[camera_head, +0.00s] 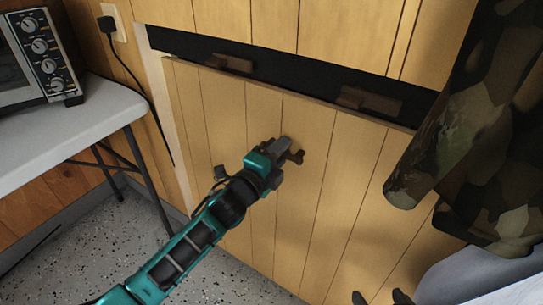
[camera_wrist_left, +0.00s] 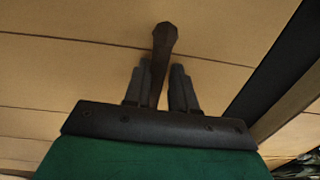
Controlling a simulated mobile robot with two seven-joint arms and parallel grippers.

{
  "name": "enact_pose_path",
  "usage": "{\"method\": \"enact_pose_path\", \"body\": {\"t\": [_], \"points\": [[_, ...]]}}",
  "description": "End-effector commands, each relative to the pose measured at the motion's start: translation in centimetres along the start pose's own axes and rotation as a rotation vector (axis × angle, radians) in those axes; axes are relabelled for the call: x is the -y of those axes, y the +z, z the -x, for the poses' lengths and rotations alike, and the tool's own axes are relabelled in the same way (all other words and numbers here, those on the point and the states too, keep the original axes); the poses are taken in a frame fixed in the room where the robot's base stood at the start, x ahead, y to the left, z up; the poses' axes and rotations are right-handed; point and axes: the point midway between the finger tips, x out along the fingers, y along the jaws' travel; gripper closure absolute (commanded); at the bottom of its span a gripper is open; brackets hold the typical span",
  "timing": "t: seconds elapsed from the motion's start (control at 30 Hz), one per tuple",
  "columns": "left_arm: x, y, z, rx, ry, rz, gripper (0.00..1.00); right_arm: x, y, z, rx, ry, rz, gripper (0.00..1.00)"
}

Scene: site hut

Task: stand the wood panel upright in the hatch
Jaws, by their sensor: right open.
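The wood panel (camera_head: 225,115) is a large light board with vertical grooves. It stands nearly upright before the hatch (camera_head: 300,70), whose dark opening shows as a band above the panel's top edge. Its lower edge is partly out of view, so I cannot tell how it is seated. My left gripper (camera_head: 282,150) is at a dark handle (camera_head: 297,157) on the panel's face. In the left wrist view the handle (camera_wrist_left: 161,45) runs between the two close fingers (camera_wrist_left: 160,88). My right gripper (camera_head: 382,298) shows only its dark, parted fingertips at the bottom edge, empty before the panel.
Two brown blocks (camera_head: 233,63) (camera_head: 370,101) sit along the dark band. A grey table (camera_head: 75,125) with a toaster oven (camera_head: 35,55) stands at left, its cord running to a wall socket. Camouflage cloth (camera_head: 470,130) hangs at right. Speckled floor (camera_head: 110,240) is clear at lower left.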

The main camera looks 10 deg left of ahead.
Motion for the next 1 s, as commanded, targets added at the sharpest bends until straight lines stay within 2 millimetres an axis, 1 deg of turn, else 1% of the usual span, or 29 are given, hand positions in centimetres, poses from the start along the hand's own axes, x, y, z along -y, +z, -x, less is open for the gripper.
{"method": "enact_pose_path", "body": {"t": [0.03, 0.07, 0.1, 0.2, 0.3, 0.5, 0.7, 0.83, 1.0], "points": [[0.2, -0.1, -0.7, 0.004, -0.002, 0.001, 0.55, 0.0, 0.1, -0.1, 0.004, -0.002, 0.000, 0.24], [0.2, -0.1, -0.7, 0.004, -0.002, 0.000, 0.55, 0.1, 0.2, 0.0, 0.008, -0.003, 0.000, 0.24], [0.2, -0.1, -0.4, 0.004, -0.001, 0.001, 0.55, 0.3, -0.5, 0.2, 0.008, -0.010, 0.000, 0.24], [0.3, 0.0, 1.3, 0.005, 0.000, 0.001, 0.55, 0.6, -1.6, 0.6, -0.008, -0.014, -0.001, 0.24], [0.3, -0.1, 3.4, 0.004, 0.000, 0.002, 0.55, 0.5, -2.0, 0.8, -0.012, -0.010, 0.000, 0.24], [0.5, 0.0, 7.6, 0.004, -0.006, 0.001, 0.55, 0.1, -2.0, 0.9, -0.010, 0.001, -0.001, 0.24], [0.6, 0.0, 11.1, 0.002, -0.012, -0.001, 0.55, -0.1, -1.5, 1.2, 0.003, 0.007, -0.002, 0.24], [0.6, 0.0, 12.6, 0.002, -0.015, 0.000, 0.55, -0.2, -1.3, 1.3, 0.004, 0.008, 0.000, 0.24], [0.7, 0.1, 13.5, 0.002, -0.017, -0.001, 0.55, -0.2, -1.4, 1.4, 0.002, 0.009, 0.003, 0.24]]}}
